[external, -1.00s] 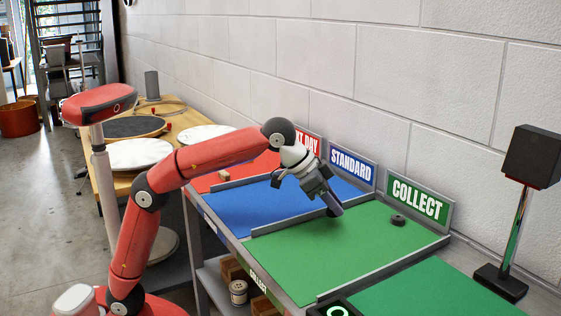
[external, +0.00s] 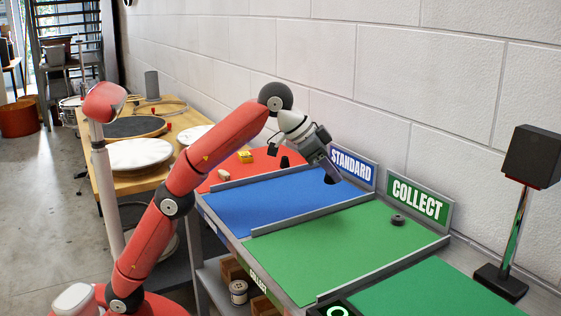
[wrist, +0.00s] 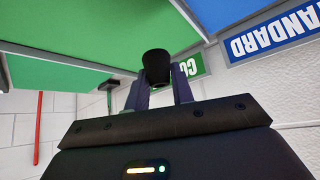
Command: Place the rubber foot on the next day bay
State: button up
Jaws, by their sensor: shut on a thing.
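My gripper (external: 332,177) is above the blue standard bay (external: 260,205), near its back, pointing down and to the right. In the wrist view my gripper (wrist: 158,90) is shut on a black, tapered rubber foot (wrist: 157,66), which sits between the fingertips. In the external view the foot is hard to tell from the dark fingers. The red bay (external: 215,184), the next day bay, lies beyond the blue one. My arm hides its sign and part of its surface.
On the red bay are a yellow object (external: 245,157), a tan piece (external: 223,174) and a dark object (external: 285,162). A black ring-like piece (external: 398,220) lies in the green collect bay (external: 330,250). Low grey dividers (external: 300,217) separate the bays. Standard (external: 352,167) and collect (external: 418,201) signs stand behind.

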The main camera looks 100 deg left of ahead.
jog(key=s+a+f+n+g+y+b, duration=0.1)
jog(key=s+a+n+b, duration=0.1)
jog(key=s+a, duration=0.5)
jog(key=s+a+f+n+g+y+b, duration=0.1)
jog(key=s+a+f+n+y+b, duration=0.1)
jog(key=s+a, duration=0.5)
jog(key=s+a+f+n+g+y+b, duration=0.1)
jog(key=s+a+f+n+b, duration=0.1)
jog(key=s+a+n+b, duration=0.2)
jog(key=shift+s+a+f+n+g+y, duration=0.15)
jog(key=shift+s+a, duration=0.45)
jog(key=shift+s, duration=0.6)
jog(key=shift+s+a+n+g+y, duration=0.1)
jog(key=shift+s+a+n, duration=0.3)
jog(key=shift+s, duration=0.85)
jog(key=shift+s+a+f+n+g+y, duration=0.1)
jog(key=shift+s+a, duration=0.65)
jog(key=shift+s, duration=0.45)
jog(key=shift+f+b, duration=1.15)
jog(key=shift+f, duration=1)
jog(key=shift+f, duration=0.1)
jog(key=o, duration=1)
jog(key=shift+c, duration=0.2)
